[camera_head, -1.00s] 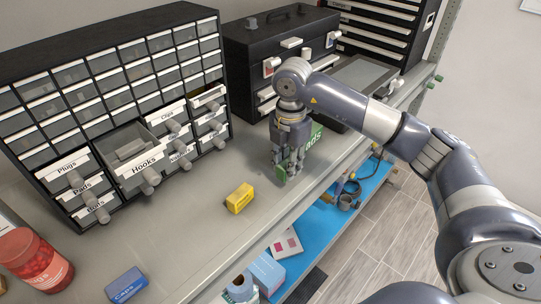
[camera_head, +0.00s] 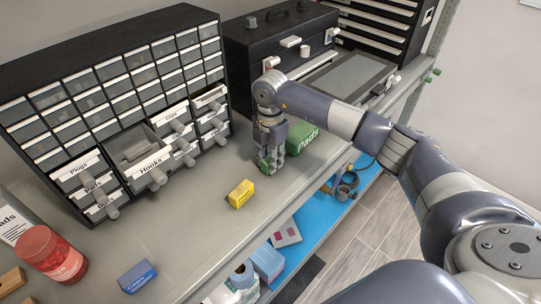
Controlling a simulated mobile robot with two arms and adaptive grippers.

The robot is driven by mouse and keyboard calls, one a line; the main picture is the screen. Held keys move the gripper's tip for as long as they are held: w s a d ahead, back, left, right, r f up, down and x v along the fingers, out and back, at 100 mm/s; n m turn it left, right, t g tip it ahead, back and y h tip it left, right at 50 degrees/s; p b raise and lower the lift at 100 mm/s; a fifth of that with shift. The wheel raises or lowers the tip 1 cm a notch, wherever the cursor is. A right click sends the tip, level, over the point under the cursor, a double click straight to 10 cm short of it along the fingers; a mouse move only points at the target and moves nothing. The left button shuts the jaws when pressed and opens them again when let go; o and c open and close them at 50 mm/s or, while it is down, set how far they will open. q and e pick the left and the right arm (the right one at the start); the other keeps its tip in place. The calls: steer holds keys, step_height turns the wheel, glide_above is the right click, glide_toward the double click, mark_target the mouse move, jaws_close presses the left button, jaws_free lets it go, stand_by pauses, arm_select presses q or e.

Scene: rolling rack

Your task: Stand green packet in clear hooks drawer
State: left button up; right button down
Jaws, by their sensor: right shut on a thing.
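The clear Hooks drawer (camera_head: 150,168) is pulled out from the black cabinet at the left, its top open and its label facing front. My right gripper (camera_head: 269,166) points down over the bench, to the right of the drawer and apart from it. It is shut on a small green packet (camera_head: 263,166), mostly hidden by the fingers. Whether the packet touches the bench is hard to tell. My left gripper is not in view.
A yellow box (camera_head: 241,194) lies between gripper and drawer, nearer the front edge. A green Pads box (camera_head: 304,138) stands behind the gripper. A blue box (camera_head: 138,277) and red jar (camera_head: 52,254) are at front left. Other labelled drawers (camera_head: 76,170) stick out beside Hooks.

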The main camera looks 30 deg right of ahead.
steer(key=shift+f, duration=0.1)
steer(key=shift+f, duration=0.15)
steer(key=c, duration=1.3)
jaws_free()
